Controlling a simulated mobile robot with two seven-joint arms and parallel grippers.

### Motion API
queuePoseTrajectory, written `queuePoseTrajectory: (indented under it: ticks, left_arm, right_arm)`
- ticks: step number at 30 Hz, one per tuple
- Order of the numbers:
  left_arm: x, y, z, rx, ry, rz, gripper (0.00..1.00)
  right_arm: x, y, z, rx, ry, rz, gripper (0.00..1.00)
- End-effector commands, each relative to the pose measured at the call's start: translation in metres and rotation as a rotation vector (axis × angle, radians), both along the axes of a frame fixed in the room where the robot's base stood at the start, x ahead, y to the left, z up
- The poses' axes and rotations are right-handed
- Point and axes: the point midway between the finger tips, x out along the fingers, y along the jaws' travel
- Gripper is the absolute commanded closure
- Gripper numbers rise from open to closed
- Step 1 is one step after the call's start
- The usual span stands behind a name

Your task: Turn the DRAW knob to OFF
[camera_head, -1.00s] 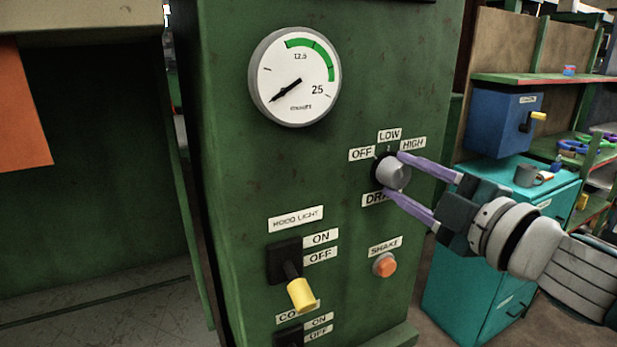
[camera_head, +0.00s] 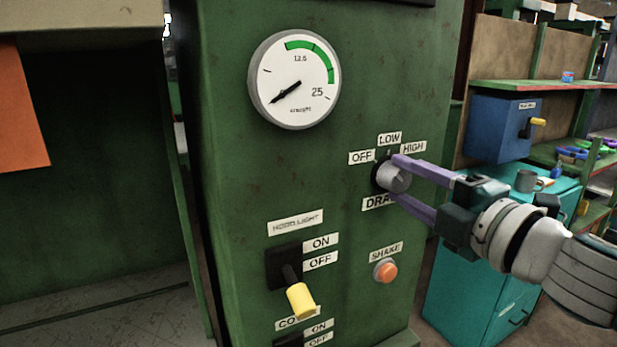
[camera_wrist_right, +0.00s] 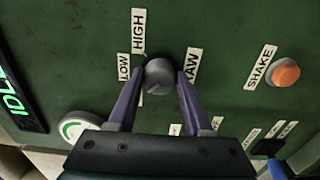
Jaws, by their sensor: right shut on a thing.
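The grey DRAW knob (camera_head: 394,177) sits on the green panel, with OFF (camera_head: 361,157), LOW (camera_head: 389,138) and HIGH (camera_head: 413,147) labels around its top and a DRAW label (camera_head: 376,203) below it. My right gripper (camera_head: 394,177) has its two purple fingers on either side of the knob, shut on it. In the right wrist view the knob (camera_wrist_right: 158,75) shows between the fingertips. Which label the knob points to is hard to tell. My left gripper is not in view.
A draught gauge (camera_head: 294,80) is above left, its needle low. A yellow-tipped hood light lever (camera_head: 300,298) and an orange SHAKE button (camera_head: 386,271) are below the knob. A teal cabinet (camera_head: 465,300) and a blue box (camera_head: 497,128) stand to the right.

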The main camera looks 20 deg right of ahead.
Motion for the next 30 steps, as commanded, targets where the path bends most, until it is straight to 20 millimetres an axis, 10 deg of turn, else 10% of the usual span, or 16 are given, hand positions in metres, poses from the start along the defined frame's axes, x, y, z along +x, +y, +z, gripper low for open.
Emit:
queuePoseTrajectory:
  ticks: [5, 6, 13, 30]
  left_arm:
    - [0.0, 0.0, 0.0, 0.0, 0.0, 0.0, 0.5]
    - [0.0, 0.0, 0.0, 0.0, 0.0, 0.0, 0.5]
    - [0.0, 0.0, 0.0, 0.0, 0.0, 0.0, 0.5]
    - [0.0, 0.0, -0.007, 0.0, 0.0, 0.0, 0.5]
  right_arm:
    - [0.0, 0.0, -0.001, -0.004, 0.001, 0.0, 1.0]
    - [0.0, 0.0, -0.001, -0.004, 0.001, 0.0, 0.47]
    - [0.0, 0.0, 0.0, -0.002, 0.001, 0.0, 0.21]
    - [-0.039, -0.003, -0.004, 0.001, 0.004, 0.001, 0.2]
